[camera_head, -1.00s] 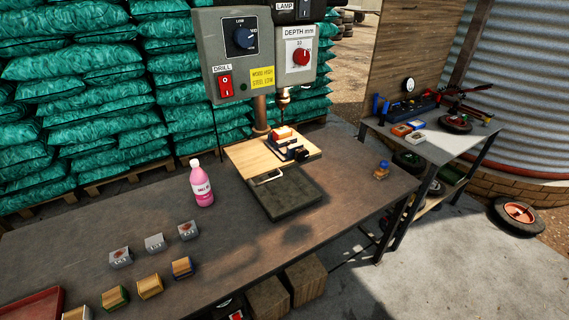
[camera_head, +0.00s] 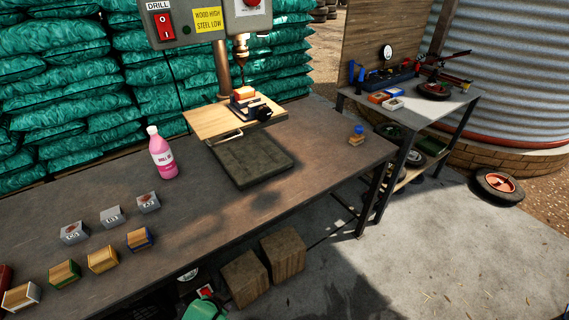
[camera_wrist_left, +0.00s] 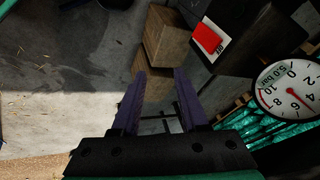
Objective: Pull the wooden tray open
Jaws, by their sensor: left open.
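The wooden tray (camera_head: 203,121) is a flat, light wood board under the drill at the back of the workbench. A pale metal handle (camera_head: 225,138) is on its front edge. A small vise (camera_head: 256,110) with an orange and white block sits on top of it. A dark slab (camera_head: 252,160) lies on the bench in front of it. My left gripper (camera_wrist_left: 160,78) shows only in the left wrist view, open, with nothing between its fingers, over the floor and wooden blocks. The tray is not in that view. My right gripper is not in view.
On the workbench (camera_head: 320,150) a pink bottle (camera_head: 162,155) stands left of the tray, with several small blocks further left. Wooden blocks (camera_head: 283,254) stand below the bench. A pressure gauge (camera_wrist_left: 290,88) is close right in the wrist view. The bench front right is mostly clear.

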